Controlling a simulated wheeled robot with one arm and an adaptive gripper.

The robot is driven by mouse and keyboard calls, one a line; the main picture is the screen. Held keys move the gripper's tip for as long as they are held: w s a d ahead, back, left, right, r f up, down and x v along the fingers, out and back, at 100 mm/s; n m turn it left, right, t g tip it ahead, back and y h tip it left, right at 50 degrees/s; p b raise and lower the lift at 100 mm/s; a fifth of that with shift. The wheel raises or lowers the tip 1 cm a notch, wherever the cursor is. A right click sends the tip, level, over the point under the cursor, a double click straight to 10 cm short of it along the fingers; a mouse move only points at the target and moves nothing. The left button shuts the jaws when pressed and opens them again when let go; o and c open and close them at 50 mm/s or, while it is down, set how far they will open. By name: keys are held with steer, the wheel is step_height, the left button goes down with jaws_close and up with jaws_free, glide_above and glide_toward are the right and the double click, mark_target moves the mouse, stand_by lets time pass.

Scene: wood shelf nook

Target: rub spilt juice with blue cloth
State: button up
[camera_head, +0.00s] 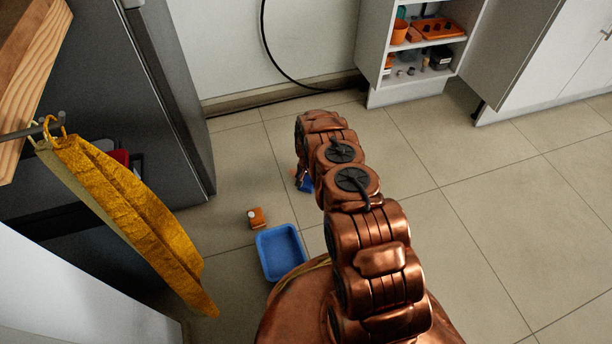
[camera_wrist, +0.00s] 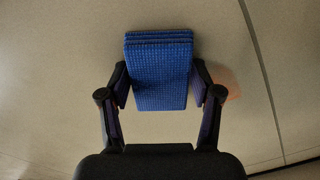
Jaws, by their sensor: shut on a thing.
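The blue cloth (camera_wrist: 160,62) is a folded, waffle-textured pad held between the two fingers of my gripper (camera_wrist: 160,90). In the head view the cloth (camera_head: 306,184) shows partly beside my arm, low over the floor. An orange patch of spilt juice (camera_wrist: 230,84) shows on the tiles just right of the right finger in the wrist view. Part of it may lie hidden under the cloth and finger. In the head view only a sliver of orange shows by the gripper. I cannot tell whether the cloth touches the floor.
A small orange-and-white box (camera_head: 257,218) and an empty-looking blue tray (camera_head: 281,252) are on the floor left of my arm. A yellow towel (camera_head: 140,210) hangs at the left. An open shelf unit (camera_head: 390,60) stands at the back. Tiles at the right are clear.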

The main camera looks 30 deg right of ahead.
steer(key=shift+w+a, duration=0.15)
steer(key=shift+a, duration=1)
steer(key=shift+w+d+f+b, duration=0.15)
steer(key=shift+w+b, duration=0.3)
steer(key=shift+w, duration=0.4)
steer(key=shift+w+d+b, duration=0.15)
steer(key=shift+w+b, duration=0.25)
steer(key=shift+w, duration=0.85)
steer(key=w+b, duration=0.2)
steer(key=b, duration=0.1)
steer(key=shift+w+d+f, duration=0.1)
steer(key=shift+w+d, duration=0.05)
steer(key=shift+d, duration=0.1)
steer(key=shift+w+d+b, duration=0.1)
steer(key=shift+w+b, duration=0.55)
steer(key=shift+b, duration=0.15)
steer(key=shift+r, duration=0.4)
steer(key=shift+s+r+p, duration=0.15)
steer(key=shift+s+p, duration=0.1)
steer(key=shift+p, duration=0.45)
steer(key=shift+s+a+p, duration=0.2)
steer(key=shift+s+p, duration=0.55)
steer(key=shift+p, duration=0.15)
steer(key=shift+s+a+f+p, duration=0.1)
steer(key=shift+s+f+p, duration=0.05)
steer(key=shift+s+p, duration=0.3)
steer(key=shift+s+a+f+p, duration=0.1)
steer(key=shift+s+p, duration=0.25)
steer(key=shift+s, duration=0.15)
